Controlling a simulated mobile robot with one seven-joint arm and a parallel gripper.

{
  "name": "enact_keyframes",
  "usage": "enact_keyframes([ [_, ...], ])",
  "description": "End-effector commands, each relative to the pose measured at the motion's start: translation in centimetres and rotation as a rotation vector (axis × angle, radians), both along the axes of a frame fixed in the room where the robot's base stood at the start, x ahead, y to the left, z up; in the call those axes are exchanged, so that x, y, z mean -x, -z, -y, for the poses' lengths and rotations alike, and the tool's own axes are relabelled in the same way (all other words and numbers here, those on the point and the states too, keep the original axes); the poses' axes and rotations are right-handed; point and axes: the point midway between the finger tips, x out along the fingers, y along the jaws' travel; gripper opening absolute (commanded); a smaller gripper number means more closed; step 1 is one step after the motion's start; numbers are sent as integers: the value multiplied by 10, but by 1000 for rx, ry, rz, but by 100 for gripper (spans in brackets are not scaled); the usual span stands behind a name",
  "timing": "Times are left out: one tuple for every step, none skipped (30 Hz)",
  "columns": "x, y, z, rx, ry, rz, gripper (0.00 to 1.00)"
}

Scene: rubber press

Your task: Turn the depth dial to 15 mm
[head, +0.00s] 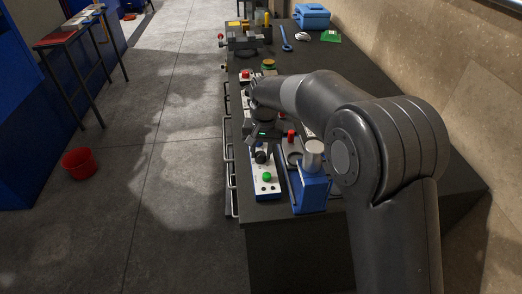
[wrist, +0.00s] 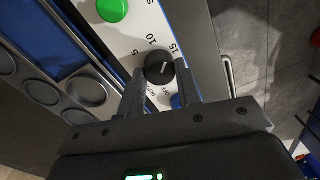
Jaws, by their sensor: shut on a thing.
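The depth dial (wrist: 158,68) is a round black knob with a white pointer line, on a white panel (wrist: 130,33) marked 5, 10, 15 and OFF. In the wrist view the pointer slants up and right, toward the side of the 10 and 15 marks; its exact reading is hard to tell. My gripper (wrist: 160,88) has one finger on each side of the dial and is shut on it. In the head view my gripper (head: 261,148) is over the panel, at the dial (head: 261,157).
A green button (wrist: 112,9) is on the same panel, also in the head view (head: 267,177). A blue press with a metal cylinder (head: 313,155) stands right of the panel. A red button (head: 291,135) is close by.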

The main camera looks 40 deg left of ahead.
Motion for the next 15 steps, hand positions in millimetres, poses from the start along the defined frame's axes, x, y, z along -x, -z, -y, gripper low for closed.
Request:
enact_keyframes([
  [0,-1,-1,-4,40,2,8],
  [0,-1,-1,-4,66,2,8],
  [0,-1,-1,-4,100,2,8],
  [0,-1,-1,-4,125,3,8],
  [0,-1,-1,-4,151,2,8],
  [0,-1,-1,-3,183,3,8],
  [0,-1,-1,-3,205,3,8],
  [0,-1,-1,-3,226,3,8],
  [0,-1,0,-3,253,3,8],
  [0,-1,0,-3,273,3,8],
  [0,-1,0,-3,290,3,8],
  [0,-1,0,-3,312,3,8],
  [0,-1,0,-3,328,3,8],
  [0,-1,0,-3,342,1,8],
  [0,-1,0,-3,361,1,8],
])
